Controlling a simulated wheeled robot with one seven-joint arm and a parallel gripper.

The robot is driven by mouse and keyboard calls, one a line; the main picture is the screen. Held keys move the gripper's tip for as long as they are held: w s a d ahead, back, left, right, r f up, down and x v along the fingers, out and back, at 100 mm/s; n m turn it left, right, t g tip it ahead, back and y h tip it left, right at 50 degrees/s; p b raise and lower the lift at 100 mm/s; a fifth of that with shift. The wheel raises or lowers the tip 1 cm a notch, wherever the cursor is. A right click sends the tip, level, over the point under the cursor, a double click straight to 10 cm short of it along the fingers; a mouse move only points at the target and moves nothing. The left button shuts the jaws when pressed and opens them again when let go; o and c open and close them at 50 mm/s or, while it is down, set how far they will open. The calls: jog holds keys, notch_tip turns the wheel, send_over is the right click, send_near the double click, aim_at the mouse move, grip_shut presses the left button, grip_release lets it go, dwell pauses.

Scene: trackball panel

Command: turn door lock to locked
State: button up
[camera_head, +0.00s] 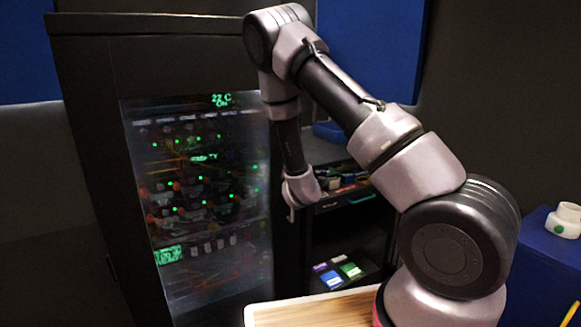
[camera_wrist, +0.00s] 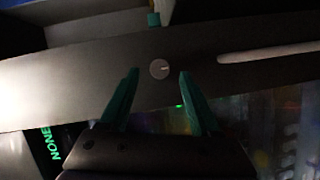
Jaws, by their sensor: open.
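The door lock (camera_wrist: 159,69) is a small round grey disc with a short slot mark, set in a dark panel strip in the wrist view. My gripper (camera_wrist: 157,75) is open, with its two green fingers on either side of the lock's lower part in the picture. I cannot tell whether the fingers touch the panel. In the head view the black cabinet (camera_head: 85,60) has a glass door (camera_head: 200,200) with lit green dots. My arm's end reaches down beside the door's right edge, and the lock is hidden there.
A long pale handle (camera_wrist: 270,54) lies right of the lock in the wrist view. An open shelf with coloured boxes (camera_head: 338,276) stands right of the door. A wooden tabletop (camera_head: 310,312) is in front, and a white cup (camera_head: 565,220) sits on a blue box at the right.

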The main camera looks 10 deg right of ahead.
jog(key=s, duration=0.8)
jog(key=shift+s+a+r, duration=0.3)
jog(key=shift+s+r, duration=0.05)
jog(key=shift+r, duration=0.05)
jog(key=s+d+r+m+g+y, duration=0.1)
jog(key=s+d+r+m+g, duration=0.15)
jog(key=r+m, duration=0.5)
jog(key=s+d+r+m+g, duration=0.2)
jog(key=d+r+m+g, duration=0.1)
jog(key=r+m, duration=0.5)
jog(key=s+r+m+g+y, duration=0.1)
jog(key=s+r, duration=0.5)
jog(key=s, duration=0.6)
jog(key=s+d+r+m+g+y, duration=0.1)
jog(key=s+r, duration=0.5)
jog(key=s, duration=0.6)
jog(key=shift+d+m+g, duration=0.3)
jog(key=shift+m+g, duration=0.35)
jog(key=shift+g, duration=0.5)
